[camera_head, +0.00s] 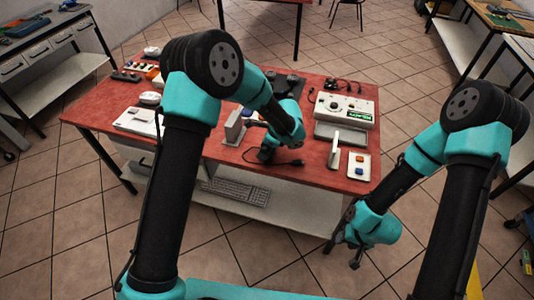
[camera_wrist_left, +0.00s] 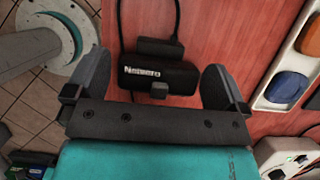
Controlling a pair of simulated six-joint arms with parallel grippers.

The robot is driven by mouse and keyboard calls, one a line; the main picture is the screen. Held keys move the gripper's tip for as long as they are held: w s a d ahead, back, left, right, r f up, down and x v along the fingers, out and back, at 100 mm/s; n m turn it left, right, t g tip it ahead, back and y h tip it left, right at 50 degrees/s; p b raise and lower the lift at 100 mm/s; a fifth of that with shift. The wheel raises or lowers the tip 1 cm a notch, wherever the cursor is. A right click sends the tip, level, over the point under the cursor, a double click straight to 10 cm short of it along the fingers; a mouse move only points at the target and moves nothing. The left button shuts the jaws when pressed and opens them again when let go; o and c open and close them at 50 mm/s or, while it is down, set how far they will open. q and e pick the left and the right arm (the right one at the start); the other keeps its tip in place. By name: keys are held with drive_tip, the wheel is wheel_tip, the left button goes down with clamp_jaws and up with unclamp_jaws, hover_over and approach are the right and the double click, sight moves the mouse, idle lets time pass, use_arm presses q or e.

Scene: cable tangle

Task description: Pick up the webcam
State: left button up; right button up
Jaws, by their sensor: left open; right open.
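The webcam (camera_wrist_left: 160,76) is a small black body with white lettering on its front, lying on the red table top in the left wrist view. A black cable runs from it towards the top of that view. My left gripper (camera_wrist_left: 156,66) is open, with one finger on each side of the webcam and gaps between them. In the head view my left gripper (camera_head: 266,153) is low over the table's front middle, and it and the arm largely hide the webcam. My right gripper (camera_head: 343,252) is open and empty, off the table's front right edge.
A grey-white upright block (camera_head: 233,127) is left of my left gripper. A keyboard (camera_head: 236,191) lies on the lower shelf.

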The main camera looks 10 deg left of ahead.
use_arm(q)
drive_tip(key=shift+x, duration=0.8)
drive_tip(key=shift+c, duration=0.2)
drive_tip(key=c, duration=0.8)
drive_tip(key=shift+r, duration=0.1)
drive_tip(key=shift+c, duration=0.2)
drive_tip(key=shift+r, duration=0.45)
wheel_tip(320, 180, up, 3)
drive_tip(key=shift+s+f, duration=0.1)
drive_tip(key=shift+f, duration=0.05)
drive_tip(key=s+d+r, duration=0.1)
drive_tip(key=s+d, duration=0.1)
drive_tip(key=s, duration=1.3)
drive_tip(key=shift+s+d, duration=0.2)
drive_tip(key=shift+s, duration=0.15)
